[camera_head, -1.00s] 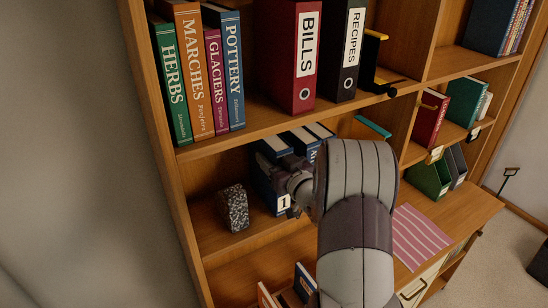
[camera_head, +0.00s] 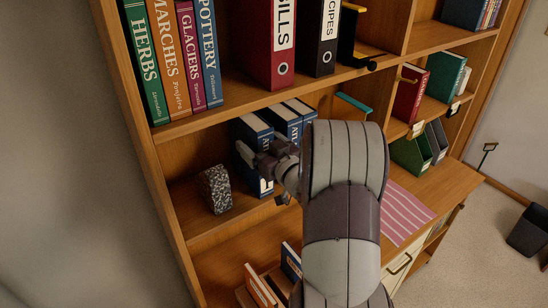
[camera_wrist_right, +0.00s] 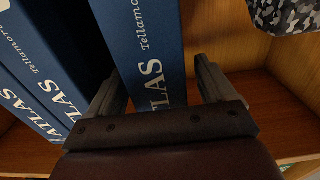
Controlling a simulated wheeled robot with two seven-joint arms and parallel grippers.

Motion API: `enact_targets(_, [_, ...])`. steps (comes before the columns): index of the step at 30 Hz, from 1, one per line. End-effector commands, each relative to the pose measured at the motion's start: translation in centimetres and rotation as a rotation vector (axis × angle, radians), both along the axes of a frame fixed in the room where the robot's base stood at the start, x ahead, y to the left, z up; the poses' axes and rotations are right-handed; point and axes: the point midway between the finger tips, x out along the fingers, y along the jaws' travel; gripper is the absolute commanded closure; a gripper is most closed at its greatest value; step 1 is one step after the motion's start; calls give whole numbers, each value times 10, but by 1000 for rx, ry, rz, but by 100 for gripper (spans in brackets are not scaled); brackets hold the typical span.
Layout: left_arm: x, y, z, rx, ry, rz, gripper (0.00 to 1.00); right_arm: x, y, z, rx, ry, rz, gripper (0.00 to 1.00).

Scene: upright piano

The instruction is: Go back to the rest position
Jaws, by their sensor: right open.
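My right gripper (camera_head: 260,165) is in the lower-left shelf bay, at the leftmost blue atlas volume (camera_head: 254,183), which bears a white number label low on its spine. In the right wrist view my gripper (camera_wrist_right: 158,85) is open, with one dark finger on each side of an atlas spine (camera_wrist_right: 148,50). I cannot tell whether the fingers touch the book. More blue atlas volumes (camera_head: 287,118) stand beside it, partly hidden by my right arm. My left gripper is not in view.
A speckled stone block (camera_head: 215,189) stands left of the atlases, close to my gripper. The shelf board (camera_head: 225,108) with upright books and binders runs above. A pink striped mat (camera_head: 405,212) lies on the desk at right. Orange and blue books (camera_head: 258,285) stand below.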

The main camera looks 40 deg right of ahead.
Motion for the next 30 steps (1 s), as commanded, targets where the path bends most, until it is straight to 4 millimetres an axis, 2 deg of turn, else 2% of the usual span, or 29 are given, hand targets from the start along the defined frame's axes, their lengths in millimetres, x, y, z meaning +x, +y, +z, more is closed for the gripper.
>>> enact_targets(1, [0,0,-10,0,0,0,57,-11,0,-4,-2,-2,-5,17])
enact_targets(3, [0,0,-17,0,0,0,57,-27,2,-5,-1,-3,-5,17])
enact_targets(12, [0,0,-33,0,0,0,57,-87,8,-1,-2,-4,-5,17])
enact_targets(17, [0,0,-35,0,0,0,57,-101,11,0,-1,-4,-3,17])
enact_targets(24, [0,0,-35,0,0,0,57,-103,12,1,-6,-3,0,17])
enact_targets(26, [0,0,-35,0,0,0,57,-103,8,-6,-23,31,-18,17])
enact_targets(27, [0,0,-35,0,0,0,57,-105,0,-15,-33,78,-58,17])
enact_targets(29, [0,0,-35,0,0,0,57,-114,-20,-37,-35,192,-166,17])
enact_targets(30, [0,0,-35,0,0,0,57,-126,-38,-54,-28,292,-266,17])
